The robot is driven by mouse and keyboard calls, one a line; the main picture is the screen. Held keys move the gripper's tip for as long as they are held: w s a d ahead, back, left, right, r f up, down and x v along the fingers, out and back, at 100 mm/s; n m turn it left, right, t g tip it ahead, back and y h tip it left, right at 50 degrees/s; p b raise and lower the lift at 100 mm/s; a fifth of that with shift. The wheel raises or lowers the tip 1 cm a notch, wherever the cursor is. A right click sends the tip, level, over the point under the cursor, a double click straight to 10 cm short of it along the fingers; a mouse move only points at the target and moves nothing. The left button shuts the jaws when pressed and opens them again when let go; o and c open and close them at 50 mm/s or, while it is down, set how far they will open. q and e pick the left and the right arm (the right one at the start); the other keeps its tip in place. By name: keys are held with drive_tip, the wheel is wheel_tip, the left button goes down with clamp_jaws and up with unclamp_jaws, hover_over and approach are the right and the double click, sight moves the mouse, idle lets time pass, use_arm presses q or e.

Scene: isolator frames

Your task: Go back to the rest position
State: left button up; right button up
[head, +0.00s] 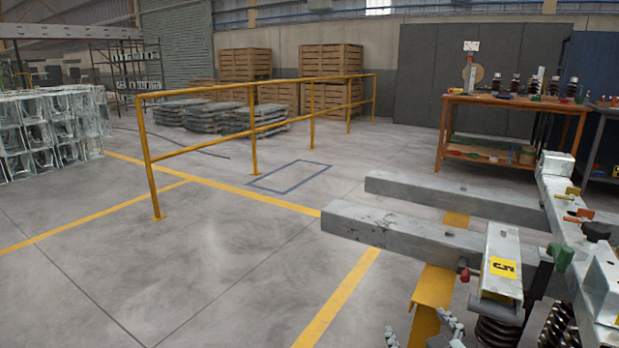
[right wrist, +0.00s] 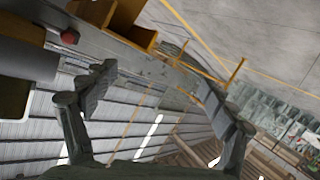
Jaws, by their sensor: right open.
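My right gripper (head: 421,330) shows only by its grey fingertips at the bottom edge of the head view, in front of a yellow post. In the right wrist view its two fingers (right wrist: 158,82) stand wide apart with nothing held between them. The isolator frame (head: 400,232) fills the lower right, with grey steel beams and dark ribbed insulators (head: 497,331). A grey channel piece with a yellow number tag (head: 502,267) is mounted on it. In the right wrist view a beam with a red knob (right wrist: 69,37) lies beyond the fingers. My left gripper is not in view.
A yellow railing (head: 253,130) crosses the middle floor. A wooden workbench (head: 510,101) with small parts stands at the back right. Stacked wooden crates (head: 331,59) and grey stacks stand behind the railing, glassy blocks (head: 50,130) at the left. The floor at the front left is clear.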

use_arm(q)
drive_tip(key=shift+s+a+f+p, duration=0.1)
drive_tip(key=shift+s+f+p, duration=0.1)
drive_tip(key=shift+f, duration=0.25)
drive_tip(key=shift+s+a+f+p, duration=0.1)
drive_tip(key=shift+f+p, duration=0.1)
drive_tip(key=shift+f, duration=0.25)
use_arm(e)
drive_tip(key=s+d+f+g, duration=0.1)
drive_tip(key=s+f+g, duration=0.2)
drive_tip(key=s+f, duration=0.4)
drive_tip(key=s+d+f+m+g+h, duration=0.1)
drive_tip(key=s+f+g, duration=0.3)
drive_tip(key=s+f, duration=0.4)
drive_tip(key=s+d+f+m+g, duration=0.1)
drive_tip(key=s+d+f+g, duration=0.2)
drive_tip(key=s+f, duration=0.4)
drive_tip(key=s, duration=0.3)
drive_tip(key=shift+s+d+f+g+h, duration=0.2)
drive_tip(key=shift+s+d+g+h, duration=0.1)
drive_tip(key=shift+s+g, duration=0.1)
